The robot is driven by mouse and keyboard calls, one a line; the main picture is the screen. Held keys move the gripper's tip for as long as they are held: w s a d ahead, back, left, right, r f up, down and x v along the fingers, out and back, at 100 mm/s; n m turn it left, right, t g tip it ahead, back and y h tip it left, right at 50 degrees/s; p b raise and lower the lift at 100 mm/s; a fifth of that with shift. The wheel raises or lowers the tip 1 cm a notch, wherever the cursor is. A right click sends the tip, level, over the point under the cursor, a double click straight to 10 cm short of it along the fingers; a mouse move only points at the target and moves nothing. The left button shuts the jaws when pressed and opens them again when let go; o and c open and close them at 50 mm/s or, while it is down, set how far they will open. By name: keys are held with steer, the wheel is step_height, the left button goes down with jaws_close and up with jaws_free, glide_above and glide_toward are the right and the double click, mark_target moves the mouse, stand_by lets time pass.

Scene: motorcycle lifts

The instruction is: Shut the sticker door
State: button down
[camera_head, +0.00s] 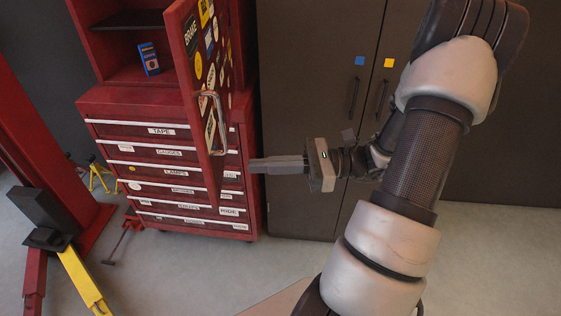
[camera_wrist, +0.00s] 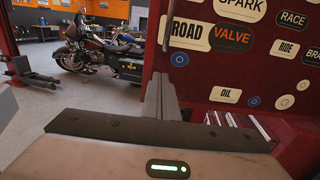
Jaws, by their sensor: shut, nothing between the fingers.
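The sticker door (camera_head: 212,75) is a red cabinet door covered in stickers, with a metal bar handle on its edge. It stands open, swung out from the upper part of the red tool cabinet (camera_head: 90,106). In the wrist view the stickered face of the door (camera_wrist: 200,80) fills the right side. My gripper (camera_head: 251,165) is shut and empty, its fingers pointing left, just right of the door's lower part in the head view. In the wrist view the fingers (camera_wrist: 161,88) reach toward the door's edge. I cannot tell whether they touch it.
A small blue box (camera_head: 148,58) stands inside the open cabinet. Labelled drawers (camera_head: 160,131) lie below. Dark lockers (camera_head: 310,110) stand to the right. A red and yellow lift (camera_head: 75,270) is at the left. A motorcycle (camera_wrist: 100,52) shows in the wrist view.

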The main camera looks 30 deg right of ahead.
mark_target(214, 167)
steer(key=x, duration=0.7)
steer(key=shift+a+p, duration=0.15)
steer(key=shift+p, duration=0.2)
steer(key=shift+w+a, duration=0.1)
steer(key=shift+w, duration=0.05)
